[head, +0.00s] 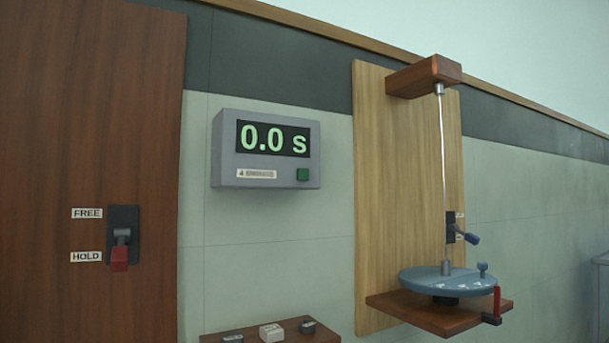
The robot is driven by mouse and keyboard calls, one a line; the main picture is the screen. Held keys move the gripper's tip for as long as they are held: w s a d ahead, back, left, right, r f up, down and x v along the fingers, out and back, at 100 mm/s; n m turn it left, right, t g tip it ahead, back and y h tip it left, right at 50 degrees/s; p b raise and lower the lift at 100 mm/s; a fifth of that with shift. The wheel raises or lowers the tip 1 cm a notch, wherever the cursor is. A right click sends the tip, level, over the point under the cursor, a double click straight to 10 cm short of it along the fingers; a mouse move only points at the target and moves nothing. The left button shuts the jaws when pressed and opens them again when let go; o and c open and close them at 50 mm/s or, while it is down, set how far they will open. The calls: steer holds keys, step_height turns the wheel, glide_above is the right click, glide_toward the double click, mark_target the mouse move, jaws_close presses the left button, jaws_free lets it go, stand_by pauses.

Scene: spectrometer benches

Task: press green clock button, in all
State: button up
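The clock (228,160) is a grey box on the wall, left of the picture's middle. Its dark display (273,139) reads "0.0 s" in light green digits. A small white label (256,174) with unreadable text sits to the button's left. Nothing covers the button. My gripper is not in the head view.
A dark wooden panel at left (90,120) bears a red-handled lever (119,258), down by "HOLD". At right, a wooden board (400,180) carries a rod and a blue disc (447,281) on a shelf. A small shelf (215,337) below the clock holds several small blocks.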

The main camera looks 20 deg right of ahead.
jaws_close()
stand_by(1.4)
